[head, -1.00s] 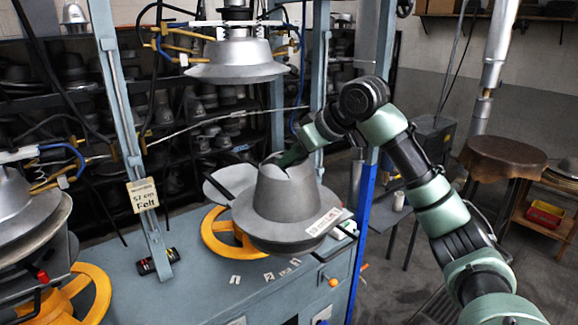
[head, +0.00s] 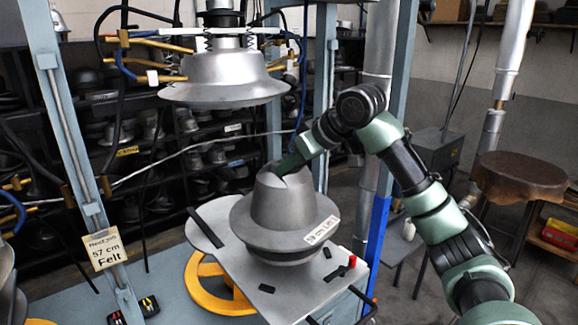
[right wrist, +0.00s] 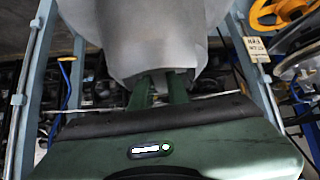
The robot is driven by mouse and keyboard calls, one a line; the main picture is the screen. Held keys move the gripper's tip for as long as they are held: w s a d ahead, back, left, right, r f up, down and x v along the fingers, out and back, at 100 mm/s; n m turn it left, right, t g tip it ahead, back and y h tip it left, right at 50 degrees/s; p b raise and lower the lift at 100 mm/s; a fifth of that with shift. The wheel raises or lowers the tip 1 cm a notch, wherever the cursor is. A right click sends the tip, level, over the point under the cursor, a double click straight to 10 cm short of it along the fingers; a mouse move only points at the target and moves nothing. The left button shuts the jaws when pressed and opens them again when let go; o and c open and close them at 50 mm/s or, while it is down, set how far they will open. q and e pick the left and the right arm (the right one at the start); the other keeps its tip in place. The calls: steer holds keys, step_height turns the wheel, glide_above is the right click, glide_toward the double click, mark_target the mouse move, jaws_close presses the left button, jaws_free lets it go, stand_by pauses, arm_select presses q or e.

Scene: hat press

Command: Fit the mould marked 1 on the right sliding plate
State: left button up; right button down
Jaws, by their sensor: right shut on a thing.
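The grey hat-shaped mould (head: 283,206), with a crown, wide brim and white label, stands upright over the right sliding plate (head: 240,270). Its lower part hides the plate's middle; I cannot tell whether it rests on the plate or hangs just above. I cannot read a 1 on it. My right gripper (head: 283,168) is shut on the top of the mould's crown. In the right wrist view, the gripper's fingers (right wrist: 160,92) reach into the mould's grey crown (right wrist: 150,35). My left gripper is not in view.
An upper metal mould (head: 222,78) hangs above and behind. A yellow handwheel (head: 215,286) is under the plate. A red knob (head: 352,262) sits at the plate's right. Blue-grey posts, one with a "57 cm Felt" sign (head: 104,248), flank the press.

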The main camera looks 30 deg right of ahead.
steer(key=shift+s+a+r, duration=0.1)
steer(key=shift+r, duration=0.25)
steer(key=shift+f, duration=0.35)
steer(key=shift+f+b, duration=0.35)
steer(key=shift+b, duration=0.15)
steer(key=shift+f+b, duration=0.5)
steer(key=shift+f, duration=0.3)
steer(key=shift+f, duration=0.15)
